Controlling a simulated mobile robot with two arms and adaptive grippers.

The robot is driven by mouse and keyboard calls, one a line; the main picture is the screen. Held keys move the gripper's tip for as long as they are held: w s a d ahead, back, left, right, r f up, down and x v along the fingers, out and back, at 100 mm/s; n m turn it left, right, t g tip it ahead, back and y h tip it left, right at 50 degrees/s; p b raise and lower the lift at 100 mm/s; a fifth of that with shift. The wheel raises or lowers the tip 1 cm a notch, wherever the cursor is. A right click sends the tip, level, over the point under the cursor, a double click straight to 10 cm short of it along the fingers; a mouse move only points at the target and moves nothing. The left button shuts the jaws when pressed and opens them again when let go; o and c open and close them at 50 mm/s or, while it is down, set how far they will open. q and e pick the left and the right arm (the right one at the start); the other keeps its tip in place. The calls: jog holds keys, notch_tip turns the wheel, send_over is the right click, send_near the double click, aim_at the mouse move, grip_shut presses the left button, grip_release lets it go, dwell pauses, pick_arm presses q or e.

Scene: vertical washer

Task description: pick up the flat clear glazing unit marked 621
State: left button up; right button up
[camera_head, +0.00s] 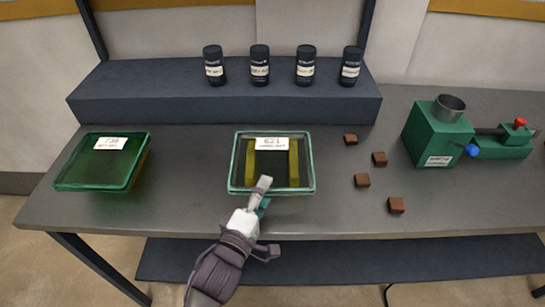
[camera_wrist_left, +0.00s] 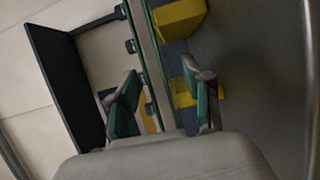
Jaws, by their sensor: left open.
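The clear glazing unit marked 621 (camera_head: 270,164) lies flat near the front middle of the grey table, its white label at the far edge. Yellow bars (camera_head: 293,163) show through or beneath its glass. My left gripper (camera_head: 262,188) is at the unit's near edge, open and holding nothing. In the left wrist view the glass edge (camera_wrist_left: 148,55) runs between the two spread fingers (camera_wrist_left: 160,88); I cannot tell whether either finger touches it. My right gripper is not in view.
A green glazing unit (camera_head: 102,162) with its own label lies at the left. Several brown blocks (camera_head: 362,180) are scattered to the right, before a green machine (camera_head: 438,135). Several black canisters (camera_head: 259,66) stand on a dark raised shelf (camera_head: 220,105) behind. Bare table separates the two units.

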aim_at(273, 172)
pick_arm(q)
jog(key=shift+w+d, duration=0.1)
jog(key=shift+w, duration=0.2)
jog(key=shift+w+d+r, duration=0.1)
jog(key=shift+w+r, duration=0.05)
jog(key=shift+w, duration=0.1)
jog(key=p+x, duration=0.1)
jog(key=x, duration=0.2)
jog(key=shift+w+r+p, duration=0.1)
jog(key=shift+w+p, duration=0.2)
jog(key=shift+w+d, duration=0.25)
jog(key=shift+w, duration=0.2)
jog(key=shift+s, duration=0.15)
jog(key=shift+c, duration=0.2)
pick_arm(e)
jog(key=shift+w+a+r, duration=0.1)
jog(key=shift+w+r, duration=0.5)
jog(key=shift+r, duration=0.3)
pick_arm(q)
grip_shut()
